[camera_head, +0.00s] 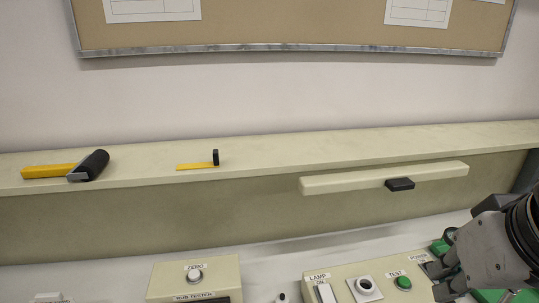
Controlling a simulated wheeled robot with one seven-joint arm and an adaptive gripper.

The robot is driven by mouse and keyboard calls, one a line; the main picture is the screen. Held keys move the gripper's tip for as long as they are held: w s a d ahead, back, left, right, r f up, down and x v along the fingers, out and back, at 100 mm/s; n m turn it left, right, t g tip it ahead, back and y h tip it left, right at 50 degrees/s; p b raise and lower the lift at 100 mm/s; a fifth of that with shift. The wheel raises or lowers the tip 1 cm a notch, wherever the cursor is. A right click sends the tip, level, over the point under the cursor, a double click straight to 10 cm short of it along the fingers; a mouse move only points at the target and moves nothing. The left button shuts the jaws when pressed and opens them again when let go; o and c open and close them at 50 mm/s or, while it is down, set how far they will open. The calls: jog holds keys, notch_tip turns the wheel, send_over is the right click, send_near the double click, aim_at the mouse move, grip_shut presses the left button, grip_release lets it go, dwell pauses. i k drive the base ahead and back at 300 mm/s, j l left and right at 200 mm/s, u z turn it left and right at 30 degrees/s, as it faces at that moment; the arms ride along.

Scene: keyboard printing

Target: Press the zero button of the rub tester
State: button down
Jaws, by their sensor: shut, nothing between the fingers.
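The rub tester (220,270) is a beige box at the bottom left of the head view, cut off by the lower edge. Its front carries a "RUB TESTER" label. The zero button (194,277) is a round, pale metallic button on its top, below a small label. My gripper (436,274) is at the lower right, over the right end of another beige panel. It is shut and empty, well to the right of the zero button and apart from it. Its tips are partly hard to make out against the panel.
The beige panel (335,270) has a lamp switch (325,293), a round socket (366,286) and a green test button (403,283). A ledge (300,155) behind holds a yellow-and-black tool (90,166). White counter (270,262) lies between the two boxes.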

aim_at(194, 275)
jog(key=k+j+u, duration=0.1)
jog(key=u, duration=0.9)
jog(key=k+j, duration=0.05)
